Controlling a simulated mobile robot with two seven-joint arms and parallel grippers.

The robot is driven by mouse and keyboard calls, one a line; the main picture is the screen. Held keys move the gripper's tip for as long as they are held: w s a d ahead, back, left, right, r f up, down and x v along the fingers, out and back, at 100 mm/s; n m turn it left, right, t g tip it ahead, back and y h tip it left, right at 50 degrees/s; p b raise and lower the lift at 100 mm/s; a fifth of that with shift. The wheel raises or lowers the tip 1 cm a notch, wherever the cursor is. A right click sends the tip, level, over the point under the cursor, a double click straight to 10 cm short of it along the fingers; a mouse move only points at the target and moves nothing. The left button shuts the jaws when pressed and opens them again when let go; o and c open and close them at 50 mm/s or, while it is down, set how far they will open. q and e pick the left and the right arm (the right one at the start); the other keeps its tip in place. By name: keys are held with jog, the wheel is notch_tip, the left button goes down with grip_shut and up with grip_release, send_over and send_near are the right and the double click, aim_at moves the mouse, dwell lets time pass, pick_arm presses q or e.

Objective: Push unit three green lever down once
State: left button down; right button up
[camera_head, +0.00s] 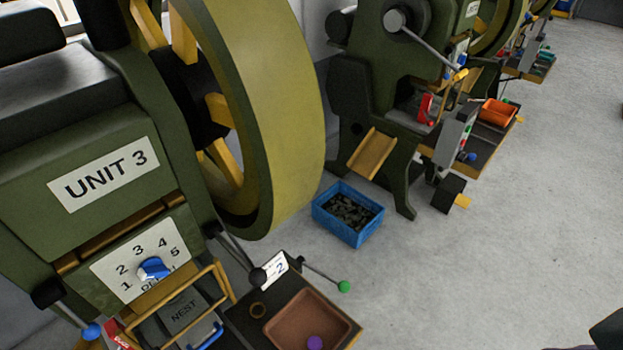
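The unit 3 machine (105,175) fills the left side of the head view, with a white label reading "UNIT 3". A lever with a green ball knob (344,286) sticks out to the right from beside the small white card marked 2 (273,268). Its thin rod slopes slightly down toward the knob. Neither of my grippers is in view, and nothing touches the green lever.
A dial with a blue knob (154,268), a black ball lever (257,277) and a blue ball lever (92,331) are also on unit 3. A brown tray (308,325) lies below the green knob. A blue crate (348,214) stands on the floor; open floor lies right.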

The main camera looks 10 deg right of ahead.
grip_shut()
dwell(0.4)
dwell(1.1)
